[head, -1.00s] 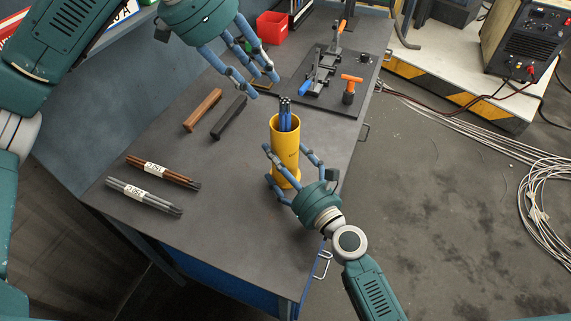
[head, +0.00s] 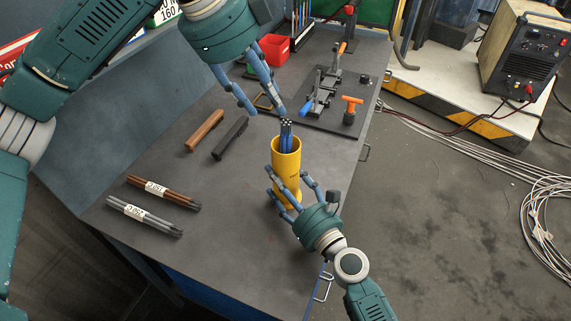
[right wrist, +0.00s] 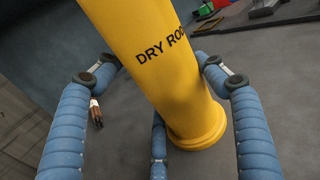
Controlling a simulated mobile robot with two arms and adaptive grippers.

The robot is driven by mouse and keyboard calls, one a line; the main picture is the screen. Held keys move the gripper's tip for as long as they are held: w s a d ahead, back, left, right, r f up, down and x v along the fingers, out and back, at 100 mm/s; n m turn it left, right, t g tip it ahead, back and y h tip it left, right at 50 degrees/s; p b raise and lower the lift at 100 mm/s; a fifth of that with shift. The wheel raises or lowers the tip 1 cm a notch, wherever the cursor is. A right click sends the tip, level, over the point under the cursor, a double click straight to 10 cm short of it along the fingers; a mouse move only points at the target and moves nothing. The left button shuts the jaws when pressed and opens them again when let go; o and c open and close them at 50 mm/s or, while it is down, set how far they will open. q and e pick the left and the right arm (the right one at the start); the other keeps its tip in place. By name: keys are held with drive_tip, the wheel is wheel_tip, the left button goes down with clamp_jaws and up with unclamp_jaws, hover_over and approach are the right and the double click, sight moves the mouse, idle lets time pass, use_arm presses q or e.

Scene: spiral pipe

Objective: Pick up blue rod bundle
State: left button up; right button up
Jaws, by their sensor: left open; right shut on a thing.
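The blue rod bundle (head: 286,137) stands upright in a yellow tube (head: 286,155), with only its upper ends showing above the rim. The tube stands on the table, and the right wrist view shows its body (right wrist: 150,55) lettered "DRY ROD". My right gripper (head: 288,178) is shut on the tube's lower part, with blue fingers on either side. My left gripper (head: 265,111) is open and empty, its fingertips just above and left of the bundle's top ends. It appears apart from the rods.
A brown bundle (head: 180,197) and a grey bundle (head: 160,221) lie on the table (head: 215,250) at left. Brown (head: 205,131) and black (head: 231,138) bars lie left of the tube. A dark tool board (head: 330,105) and red bin (head: 273,47) are behind.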

sight(284, 124)
use_arm(q)
drive_tip(key=d+f+m+y, duration=0.1)
drive_tip(key=m, duration=0.5)
drive_tip(key=f+m+y, duration=0.1)
drive_tip(key=m, duration=0.5)
drive_tip(key=d+f+m+y, duration=0.1)
drive_tip(key=m, duration=0.6)
drive_tip(key=shift+w+d+f+t, duration=0.3)
drive_tip(key=shift+w+f, duration=0.1)
drive_tip(key=shift+d+x, duration=0.1)
drive_tip(key=shift+x, duration=1.45)
drive_tip(key=shift+d+x, duration=0.15)
drive_tip(key=shift+x, duration=1.35)
drive_tip(key=shift+s, duration=0.1)
drive_tip(key=shift+c, duration=0.5)
clamp_jaws()
